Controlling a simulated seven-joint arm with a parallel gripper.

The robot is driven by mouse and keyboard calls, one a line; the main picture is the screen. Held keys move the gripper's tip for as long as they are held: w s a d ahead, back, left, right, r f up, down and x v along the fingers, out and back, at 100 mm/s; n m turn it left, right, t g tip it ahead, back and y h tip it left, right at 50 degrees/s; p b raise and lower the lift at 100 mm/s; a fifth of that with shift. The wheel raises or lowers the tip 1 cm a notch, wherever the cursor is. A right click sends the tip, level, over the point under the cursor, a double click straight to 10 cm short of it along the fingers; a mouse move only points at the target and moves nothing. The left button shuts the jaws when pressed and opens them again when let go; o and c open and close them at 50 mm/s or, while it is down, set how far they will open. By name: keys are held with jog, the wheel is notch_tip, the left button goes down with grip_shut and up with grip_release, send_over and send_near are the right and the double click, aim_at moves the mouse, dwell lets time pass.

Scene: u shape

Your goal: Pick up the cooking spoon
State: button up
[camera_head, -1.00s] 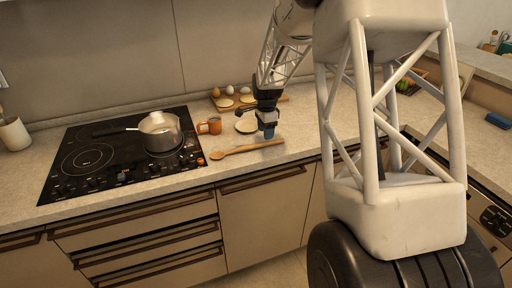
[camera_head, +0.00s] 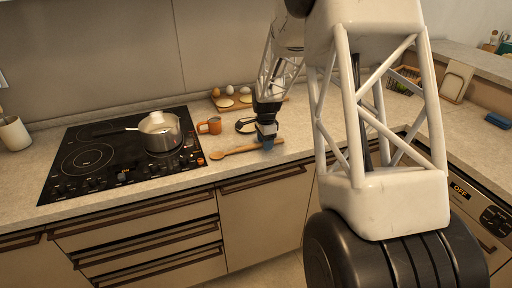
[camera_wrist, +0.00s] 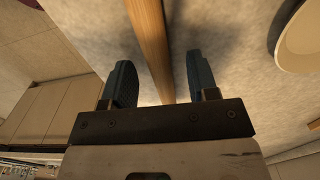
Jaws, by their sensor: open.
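The wooden cooking spoon (camera_head: 238,151) lies on the counter near its front edge, to the right of the stove, with its bowl end to the left. My gripper (camera_head: 268,146) is at the right part of its handle. In the wrist view the handle (camera_wrist: 151,50) runs between the two blue fingertips of my gripper (camera_wrist: 158,82), with a gap on each side. The fingers are open. Whether the fingertips touch the counter cannot be told.
An orange mug (camera_head: 210,126) and a plate (camera_wrist: 302,38) are close behind the spoon. A cutting board (camera_head: 222,105) with eggs stands farther back. A pot (camera_head: 160,131) sits on the black stove (camera_head: 92,160) to the left. The counter's front edge is close.

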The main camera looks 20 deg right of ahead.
jog(key=shift+c, duration=0.5)
grip_shut()
jog(key=shift+r, duration=0.1)
jog(key=shift+r, duration=0.75)
notch_tip(320, 180, up, 2)
jog(key=shift+r, duration=0.1)
jog(key=s+a, duration=0.1)
jog(key=s, duration=0.6)
jog(key=s+a+r, duration=0.1)
jog(key=s+a, duration=0.1)
jog(key=s, duration=0.6)
jog(key=shift+s+a, duration=0.3)
